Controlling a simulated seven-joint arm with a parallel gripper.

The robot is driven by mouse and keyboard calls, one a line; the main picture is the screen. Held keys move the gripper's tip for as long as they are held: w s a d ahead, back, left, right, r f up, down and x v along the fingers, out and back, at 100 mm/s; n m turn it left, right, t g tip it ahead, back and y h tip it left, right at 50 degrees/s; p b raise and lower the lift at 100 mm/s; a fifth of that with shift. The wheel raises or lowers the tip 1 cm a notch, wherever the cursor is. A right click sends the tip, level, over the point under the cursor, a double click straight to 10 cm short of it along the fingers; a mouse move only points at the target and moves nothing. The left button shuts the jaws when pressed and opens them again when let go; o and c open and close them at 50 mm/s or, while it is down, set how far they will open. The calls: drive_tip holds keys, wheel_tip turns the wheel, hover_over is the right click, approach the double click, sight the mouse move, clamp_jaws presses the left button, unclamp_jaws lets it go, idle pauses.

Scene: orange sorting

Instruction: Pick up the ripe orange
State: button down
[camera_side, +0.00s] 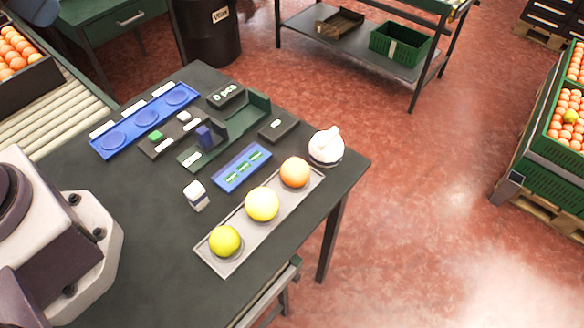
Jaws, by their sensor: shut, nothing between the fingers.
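A long grey tray (243,228) lies on the dark table and holds three fruits in a row. The orange-coloured fruit (295,172), the ripest-looking one, sits at the tray's far right end. A yellow fruit (262,204) sits in the middle. A yellow-green fruit (225,241) sits at the near left end. All three rest in the tray and stand apart. My gripper is not in view; only part of my arm's base shows at the left edge.
A blue tray with round pads (130,132), a dark green holder (259,105), a small blue rack (258,155), a small white block (196,194) and a bowl with white contents (326,145) stand on the table (150,230). The table's near left is clear.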

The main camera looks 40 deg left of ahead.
drive_tip(key=c, duration=1.8)
unclamp_jaws()
drive_tip(key=o, duration=1.1)
